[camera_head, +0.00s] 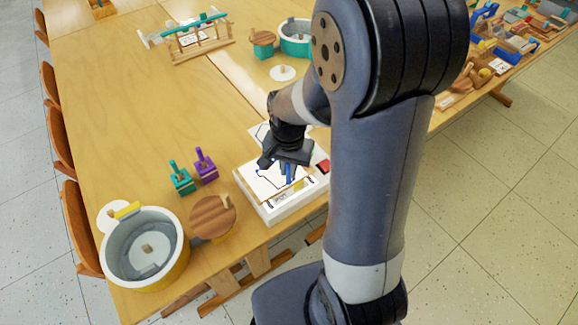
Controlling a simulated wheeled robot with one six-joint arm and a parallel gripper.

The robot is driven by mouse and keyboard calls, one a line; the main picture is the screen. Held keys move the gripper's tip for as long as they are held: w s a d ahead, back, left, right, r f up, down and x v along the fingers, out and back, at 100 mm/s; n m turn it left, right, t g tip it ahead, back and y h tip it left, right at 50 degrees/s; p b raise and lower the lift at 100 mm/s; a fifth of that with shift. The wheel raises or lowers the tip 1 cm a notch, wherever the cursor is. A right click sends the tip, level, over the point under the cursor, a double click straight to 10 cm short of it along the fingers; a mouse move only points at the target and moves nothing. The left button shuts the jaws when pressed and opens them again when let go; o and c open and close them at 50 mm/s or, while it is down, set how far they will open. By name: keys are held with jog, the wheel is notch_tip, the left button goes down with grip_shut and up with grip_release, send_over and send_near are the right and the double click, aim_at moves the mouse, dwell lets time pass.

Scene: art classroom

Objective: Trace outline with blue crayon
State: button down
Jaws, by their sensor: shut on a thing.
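My gripper (283,163) is over the white drawing board (257,204) near the table's front edge. It is shut on a blue crayon (289,174), which points down at the paper. The white paper (262,185) lies on the board and carries a dark outline and a short blue line at its upper left. The crayon tip is on or just above the paper; I cannot tell which. My arm hides the board's right side and part of the paper.
A teal block (181,178) and a purple block (205,167), both with upright handles, stand left of the board. The table's middle left is clear.

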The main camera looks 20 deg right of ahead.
jog(key=shift+s+a, duration=0.2)
jog(key=shift+a, duration=0.25)
jog(key=shift+a, duration=0.25)
jog(key=shift+s+a, duration=0.25)
jog(key=shift+a, duration=0.2)
dwell(0.8)
jog(key=shift+a, duration=0.25)
jog(key=shift+w+a, duration=0.1)
jog(key=shift+a, duration=0.15)
jog(key=shift+w+a, duration=0.2)
jog(key=shift+w, duration=0.15)
dwell(0.9)
jog(key=shift+w+a, duration=0.15)
jog(key=shift+w, duration=0.1)
jog(key=shift+w+a, duration=0.3)
jog(key=shift+w, duration=0.3)
dwell(0.9)
jog(key=shift+w+a, duration=0.15)
jog(key=shift+w, duration=0.15)
